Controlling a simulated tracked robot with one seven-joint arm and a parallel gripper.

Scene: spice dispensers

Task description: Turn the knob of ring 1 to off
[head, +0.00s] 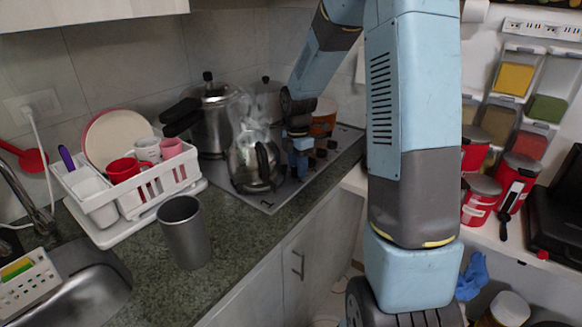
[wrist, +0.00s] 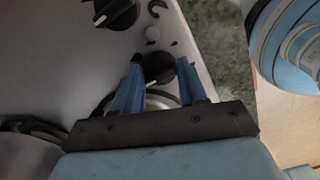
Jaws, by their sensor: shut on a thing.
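The cooktop (head: 277,200) is a grey plate set in the counter, with a "1" marked near its front edge. A steaming steel kettle (head: 246,165) stands on it. My gripper (head: 298,168) reaches down at the cooktop's right end, beside several dark knobs (head: 321,153). In the wrist view, my gripper (wrist: 160,75) has its blue fingers on either side of a black knob (wrist: 158,68) and is shut on it. A pale mark shows on this knob's lower edge. Another black knob (wrist: 116,13) with a white pointer sits to the upper left. Which ring the held knob serves is not readable.
A large steel pot (head: 213,120) stands behind the kettle. A dish rack (head: 130,190) and a grey cup (head: 184,232) are on the counter to the left. Red canisters (head: 480,198) stand on the shelf at right.

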